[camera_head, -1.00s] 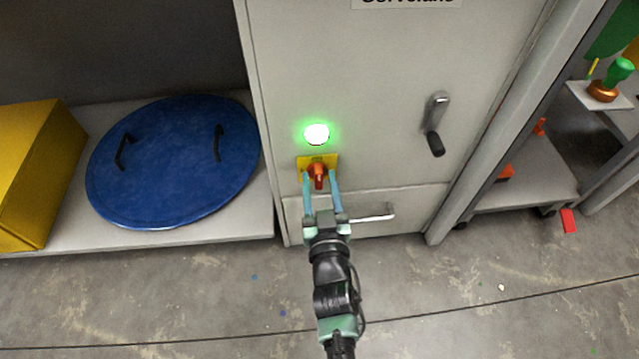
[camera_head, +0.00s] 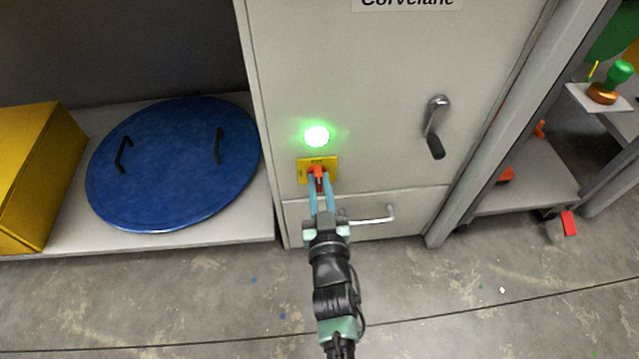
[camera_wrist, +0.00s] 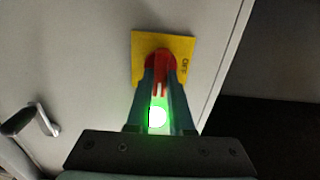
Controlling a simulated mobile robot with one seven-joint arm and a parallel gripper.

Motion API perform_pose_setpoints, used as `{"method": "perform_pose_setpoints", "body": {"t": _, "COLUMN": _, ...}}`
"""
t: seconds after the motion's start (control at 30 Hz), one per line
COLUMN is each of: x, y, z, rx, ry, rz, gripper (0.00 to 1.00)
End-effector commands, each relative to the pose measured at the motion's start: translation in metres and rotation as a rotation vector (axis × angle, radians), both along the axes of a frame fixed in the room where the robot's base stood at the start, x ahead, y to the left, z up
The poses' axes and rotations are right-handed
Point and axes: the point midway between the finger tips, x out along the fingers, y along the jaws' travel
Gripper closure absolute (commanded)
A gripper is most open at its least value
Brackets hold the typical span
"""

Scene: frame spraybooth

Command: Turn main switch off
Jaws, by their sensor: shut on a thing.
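The main switch is a red rotary knob (camera_head: 318,172) on a yellow plate (camera_head: 305,164), mounted on the front of a grey cabinet. In the wrist view the red knob (camera_wrist: 160,62) sits on the yellow plate (camera_wrist: 145,44), with lettering along one edge that seems to read OFF. My gripper (camera_head: 319,181) is shut on the red knob, with a blue finger on each side of its handle. The fingers (camera_wrist: 160,84) hide part of the knob. A lamp (camera_head: 316,136) above the plate glows green.
The cabinet (camera_head: 370,90) carries a crank handle (camera_head: 435,130) and a lower pull handle (camera_head: 375,216) right of the switch. A blue round lid (camera_head: 172,170) and a yellow box (camera_head: 35,180) lie left. The floor in front is clear.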

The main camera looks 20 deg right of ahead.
Motion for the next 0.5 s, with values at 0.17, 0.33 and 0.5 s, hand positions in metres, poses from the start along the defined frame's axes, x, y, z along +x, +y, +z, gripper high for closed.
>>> {"method": "perform_pose_setpoints", "body": {"t": 0.17, "x": -0.0003, "y": 0.0005, "z": -0.0010, "rx": -0.061, "ry": 0.017, "rz": 0.000, "gripper": 1.00}}
{"method": "perform_pose_setpoints", "body": {"t": 0.33, "x": -0.0001, "y": 0.0014, "z": -0.0017, "rx": -0.172, "ry": 0.049, "rz": 0.000, "gripper": 1.00}}
{"method": "perform_pose_setpoints", "body": {"t": 0.5, "x": 0.0001, "y": 0.0024, "z": -0.0023, "rx": -0.319, "ry": 0.092, "rz": 0.000, "gripper": 1.00}}
